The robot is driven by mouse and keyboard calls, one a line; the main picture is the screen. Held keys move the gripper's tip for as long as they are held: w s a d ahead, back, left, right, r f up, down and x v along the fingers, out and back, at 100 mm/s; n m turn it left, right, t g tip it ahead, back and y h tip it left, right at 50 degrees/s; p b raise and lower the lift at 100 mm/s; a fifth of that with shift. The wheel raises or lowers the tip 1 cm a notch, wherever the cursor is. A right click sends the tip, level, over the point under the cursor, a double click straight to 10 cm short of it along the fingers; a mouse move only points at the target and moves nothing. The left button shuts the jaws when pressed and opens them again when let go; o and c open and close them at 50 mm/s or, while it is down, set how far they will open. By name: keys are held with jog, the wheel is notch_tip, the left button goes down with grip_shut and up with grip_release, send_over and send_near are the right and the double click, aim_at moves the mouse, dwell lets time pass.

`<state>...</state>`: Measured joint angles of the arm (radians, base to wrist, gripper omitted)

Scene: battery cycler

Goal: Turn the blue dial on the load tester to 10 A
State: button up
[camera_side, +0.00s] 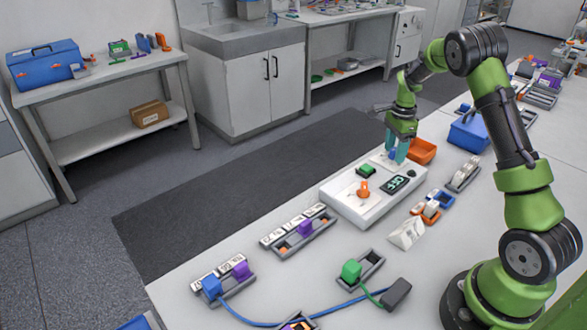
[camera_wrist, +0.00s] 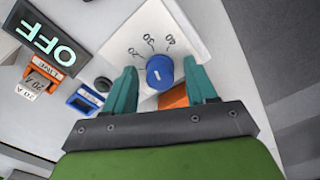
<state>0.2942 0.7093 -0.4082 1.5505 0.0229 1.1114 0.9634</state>
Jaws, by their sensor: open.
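The load tester (camera_side: 345,199) is a white box on the bench in the side view, with a dark display (camera_side: 396,184) that reads OFF, also in the wrist view (camera_wrist: 42,42). Its blue dial (camera_wrist: 159,73) sits on a white plate with printed numbers; 20, 30 and 40 are readable. The dial's pointer direction is too small to tell. My gripper (camera_wrist: 160,67) is open, with one teal finger on each side of the dial; contact is not clear. In the side view my gripper (camera_side: 397,150) points down at the tester's far end and mostly hides the dial.
An orange lever (camera_side: 363,189) and a green block (camera_side: 367,170) are on the tester. An orange bin (camera_side: 422,151) stands close behind my gripper. Small orange and blue labelled parts (camera_side: 431,210) lie right of the tester. A blue cable (camera_side: 265,323) crosses the front bench.

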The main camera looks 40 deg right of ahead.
jog(key=c, duration=1.1)
jog(key=shift+o, duration=0.2)
jog(key=shift+n, duration=0.4)
jog(key=n, duration=1.1)
jog(key=shift+n, duration=2.1)
